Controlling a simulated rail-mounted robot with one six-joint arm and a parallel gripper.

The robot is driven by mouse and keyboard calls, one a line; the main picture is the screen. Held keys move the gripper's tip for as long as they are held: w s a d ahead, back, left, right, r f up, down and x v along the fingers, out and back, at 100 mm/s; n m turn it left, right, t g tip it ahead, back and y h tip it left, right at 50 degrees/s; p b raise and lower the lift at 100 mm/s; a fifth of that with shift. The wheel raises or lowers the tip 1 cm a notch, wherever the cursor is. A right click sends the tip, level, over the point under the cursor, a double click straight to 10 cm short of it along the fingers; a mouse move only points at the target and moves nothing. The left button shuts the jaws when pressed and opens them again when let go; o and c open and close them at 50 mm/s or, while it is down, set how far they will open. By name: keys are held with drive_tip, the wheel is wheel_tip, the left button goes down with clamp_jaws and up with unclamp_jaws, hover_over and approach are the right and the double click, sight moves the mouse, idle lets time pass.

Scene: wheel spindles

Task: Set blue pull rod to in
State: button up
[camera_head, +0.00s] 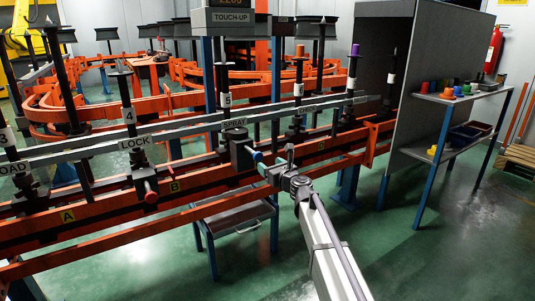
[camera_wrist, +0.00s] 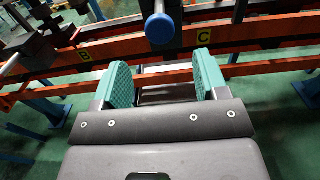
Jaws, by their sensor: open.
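The blue pull rod (camera_head: 257,156) sticks out of a dark block below the SPRAY sign, near post 5. In the wrist view its round blue end (camera_wrist: 160,28) faces me at top centre, beyond the fingertips. My gripper (camera_head: 268,172) is just in front of the rod in the head view. In the wrist view my gripper (camera_wrist: 165,72) is open, with its two teal pads apart and nothing between them. The rod's end lies ahead of the gap, roughly centred. Whether the rod is in or out is hard to tell.
A red-ended rod (camera_head: 151,197) projects from the LOCK block to the left. Orange rails (camera_head: 100,225) run along the line, and a small tray stand (camera_head: 238,215) is below. A grey panel (camera_head: 400,85) and shelf (camera_head: 465,95) stand right. The green floor at front right is clear.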

sight(251, 150)
drive_tip(key=x, duration=1)
drive_tip(key=shift+w+a+f, duration=0.1)
drive_tip(key=shift+w+a, duration=0.2)
clamp_jaws()
drive_tip(key=shift+x, duration=1.7)
unclamp_jaws()
